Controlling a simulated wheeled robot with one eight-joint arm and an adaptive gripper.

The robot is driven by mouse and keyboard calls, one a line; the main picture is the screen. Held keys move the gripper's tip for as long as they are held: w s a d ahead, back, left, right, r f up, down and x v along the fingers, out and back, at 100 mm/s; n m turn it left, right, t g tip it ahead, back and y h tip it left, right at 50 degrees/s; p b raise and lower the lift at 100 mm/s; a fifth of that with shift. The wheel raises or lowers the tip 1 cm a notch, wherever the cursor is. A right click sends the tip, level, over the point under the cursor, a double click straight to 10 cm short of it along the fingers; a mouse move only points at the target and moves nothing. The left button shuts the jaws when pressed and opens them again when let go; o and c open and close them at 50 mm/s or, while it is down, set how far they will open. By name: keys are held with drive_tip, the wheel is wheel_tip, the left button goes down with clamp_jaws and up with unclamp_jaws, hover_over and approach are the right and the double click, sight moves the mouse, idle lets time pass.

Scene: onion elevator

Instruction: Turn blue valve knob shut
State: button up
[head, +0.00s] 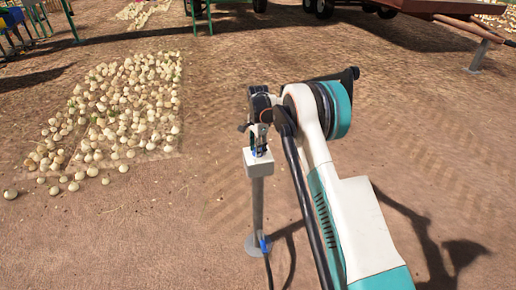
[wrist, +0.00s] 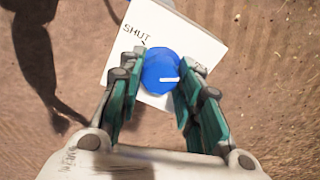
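The blue valve knob (wrist: 162,68) sits on top of a white box (wrist: 165,27) in the wrist view. Its white line points to the right of the picture, toward a label mostly hidden by my right finger. The word SHUT (wrist: 136,33) is printed at the upper left of the knob, with a short mark beside it. My gripper (wrist: 163,72) has one teal finger on each side of the knob, and both seem to touch it. In the head view my gripper (head: 261,138) is right above the white box (head: 258,164), hiding most of the knob.
The box stands on a grey post (head: 257,205) with a round foot and a dark hose with a blue fitting (head: 264,243). Onions (head: 120,105) lie spread on the ground at the left. A trailer (head: 430,8) stands at the back right. Bare soil surrounds the post.

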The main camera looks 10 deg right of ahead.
drive_tip(key=shift+c, duration=1.2)
drive_tip(key=shift+n, duration=0.4)
drive_tip(key=n, duration=0.4)
drive_tip(key=shift+n+p, duration=0.3)
drive_tip(key=shift+p, duration=0.1)
drive_tip(key=n, duration=0.6)
drive_tip(key=shift+p, duration=0.3)
drive_tip(key=n, duration=0.6)
drive_tip(key=shift+n, duration=0.3)
drive_tip(key=n, duration=0.5)
drive_tip(key=shift+n+p, duration=0.3)
drive_tip(key=shift+n, duration=0.1)
